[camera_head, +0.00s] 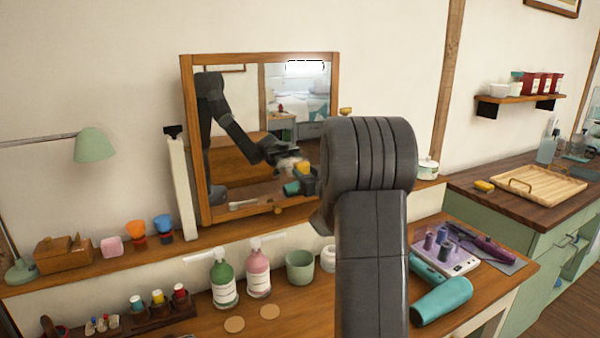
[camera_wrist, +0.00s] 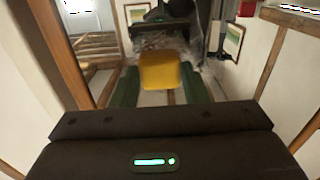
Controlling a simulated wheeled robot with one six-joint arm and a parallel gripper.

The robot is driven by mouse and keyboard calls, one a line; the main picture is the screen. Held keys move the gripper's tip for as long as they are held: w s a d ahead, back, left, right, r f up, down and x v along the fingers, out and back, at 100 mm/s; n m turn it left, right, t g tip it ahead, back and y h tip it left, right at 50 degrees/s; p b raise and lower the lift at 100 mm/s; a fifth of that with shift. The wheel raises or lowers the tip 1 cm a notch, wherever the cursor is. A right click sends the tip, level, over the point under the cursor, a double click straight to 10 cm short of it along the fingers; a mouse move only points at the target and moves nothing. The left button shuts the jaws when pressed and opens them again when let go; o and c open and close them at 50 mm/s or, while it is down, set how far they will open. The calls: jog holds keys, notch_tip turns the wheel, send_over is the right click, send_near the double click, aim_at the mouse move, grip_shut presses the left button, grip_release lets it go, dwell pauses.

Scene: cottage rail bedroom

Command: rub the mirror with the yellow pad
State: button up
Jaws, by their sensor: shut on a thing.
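The mirror (camera_head: 290,115) has a wooden frame and stands on the shelf against the wall, leaning slightly. My gripper (camera_wrist: 162,76) is shut on the yellow pad (camera_wrist: 163,70), which sits between its green fingers in the wrist view. Behind the pad in that view is the mirror glass (camera_wrist: 210,70), with pale, mottled streaks. In the head view my arm hides the gripper itself and the mirror's lower right. The gripper and a yellow patch show there only as a reflection in the glass. I cannot tell whether the pad touches the glass.
A green bottle (camera_head: 223,280), a pink bottle (camera_head: 258,270) and a green cup (camera_head: 300,266) stand on the table below the mirror. A teal hairdryer (camera_head: 442,300) lies at right. Another yellow block (camera_head: 484,186) lies beside the wooden tray (camera_head: 527,187).

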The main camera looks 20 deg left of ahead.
jog(key=w+d+p, duration=0.1)
jog(key=w+d, duration=0.1)
jog(key=w, duration=0.1)
jog(key=shift+d, duration=0.2)
jog(key=shift+s+a, duration=0.1)
jog(key=shift+s, duration=0.05)
